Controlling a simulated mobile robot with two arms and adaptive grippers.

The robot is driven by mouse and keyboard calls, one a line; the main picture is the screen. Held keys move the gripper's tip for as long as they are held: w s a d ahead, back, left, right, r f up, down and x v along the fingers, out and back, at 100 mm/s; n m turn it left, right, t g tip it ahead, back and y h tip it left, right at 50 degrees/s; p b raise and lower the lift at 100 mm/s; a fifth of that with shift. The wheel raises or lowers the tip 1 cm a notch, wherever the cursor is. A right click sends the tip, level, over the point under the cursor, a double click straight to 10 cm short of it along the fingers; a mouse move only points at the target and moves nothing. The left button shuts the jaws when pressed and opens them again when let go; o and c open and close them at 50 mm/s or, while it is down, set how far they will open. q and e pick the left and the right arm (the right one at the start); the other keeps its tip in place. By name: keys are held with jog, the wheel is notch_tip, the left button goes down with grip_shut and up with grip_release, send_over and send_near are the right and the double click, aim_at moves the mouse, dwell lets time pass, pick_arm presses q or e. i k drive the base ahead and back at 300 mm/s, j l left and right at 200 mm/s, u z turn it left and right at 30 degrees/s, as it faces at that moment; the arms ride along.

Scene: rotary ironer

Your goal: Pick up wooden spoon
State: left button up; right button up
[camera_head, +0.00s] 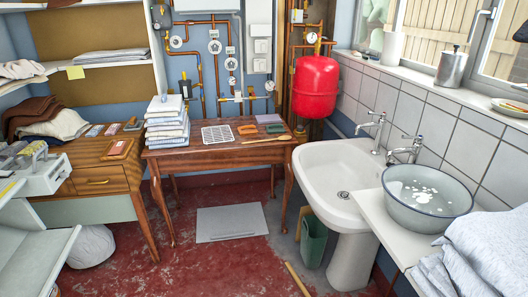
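A thin, light-wood object (266,139) that looks like the wooden spoon lies flat near the front right of the wooden table (215,149) by the back wall. It is small in view, so its bowl cannot be made out clearly. Neither of my grippers is in the head view, and nothing is seen touching the object.
Folded cloths (167,122), a white rack (217,135) and small brown and grey items share the table. A white sink (343,170) stands at right, with a metal basin (428,193) on a counter.

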aim_at(283, 138)
jog(key=i+j+z, duration=0.45)
jog(key=i, duration=0.15)
jog(key=z, duration=1.05)
jog(key=u, duration=1.35)
jog(key=i+z, duration=0.25)
jog(key=z, duration=0.15)
jog(key=i+j+z, duration=0.2)
jog(key=z, duration=0.25)
